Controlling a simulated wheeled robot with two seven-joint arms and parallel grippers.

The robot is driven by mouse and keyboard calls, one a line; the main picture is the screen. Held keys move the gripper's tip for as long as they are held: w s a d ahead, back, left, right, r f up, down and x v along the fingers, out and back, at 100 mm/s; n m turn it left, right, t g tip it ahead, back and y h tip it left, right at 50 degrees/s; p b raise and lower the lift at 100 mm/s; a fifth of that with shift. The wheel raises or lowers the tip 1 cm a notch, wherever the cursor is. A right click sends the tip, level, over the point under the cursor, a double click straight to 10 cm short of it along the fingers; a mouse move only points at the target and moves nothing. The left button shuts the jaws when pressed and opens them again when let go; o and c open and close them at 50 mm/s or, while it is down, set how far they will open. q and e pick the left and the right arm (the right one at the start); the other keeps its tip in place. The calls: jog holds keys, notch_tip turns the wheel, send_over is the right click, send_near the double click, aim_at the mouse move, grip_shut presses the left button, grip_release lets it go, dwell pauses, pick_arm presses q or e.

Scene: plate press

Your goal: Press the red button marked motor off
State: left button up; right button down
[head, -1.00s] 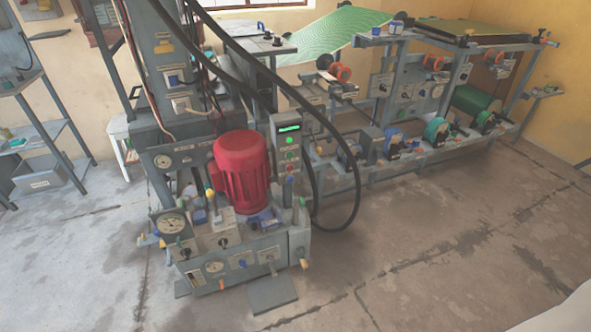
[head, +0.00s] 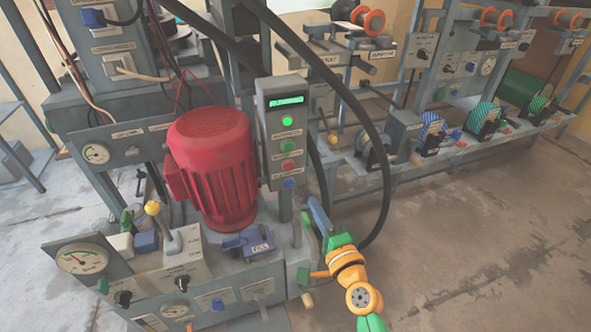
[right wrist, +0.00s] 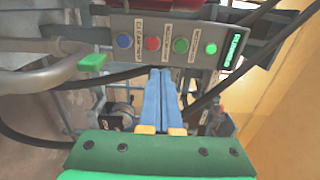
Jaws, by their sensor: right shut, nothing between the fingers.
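A grey control box (head: 283,135) stands on a post right of the red motor. It carries a green display, a lit green lamp, a green button (head: 288,146), a red button (head: 288,166) and a blue button (head: 289,183) in a column. The labels are too small to read. In the right wrist view the red button (right wrist: 152,43) sits between the blue and green ones. My right gripper (head: 311,201) is shut and empty, its blue fingers below and right of the box. In the right wrist view the fingertips (right wrist: 160,71) appear below the red button, seemingly apart from it. My left gripper is out of view.
The large red motor (head: 210,165) stands left of the box. A thick black hose (head: 377,130) arches behind my right gripper. A bench with gauges, levers and a blue clamp (head: 248,242) lies in front. Open floor (head: 480,240) is to the right.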

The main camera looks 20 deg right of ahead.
aim_at(291, 163)
jog(key=w+b, duration=0.1)
jog(key=w, duration=0.3)
jog(key=w+b, duration=0.1)
jog(key=w, duration=0.4)
jog(key=w+b, duration=0.1)
jog(key=w, duration=0.3)
jog(key=shift+w+a+f, duration=0.25)
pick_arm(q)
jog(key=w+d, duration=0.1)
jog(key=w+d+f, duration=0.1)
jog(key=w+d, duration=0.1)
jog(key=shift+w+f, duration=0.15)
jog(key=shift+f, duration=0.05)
pick_arm(e)
jog(key=shift+w+r, duration=0.1)
jog(key=shift+w, duration=0.25)
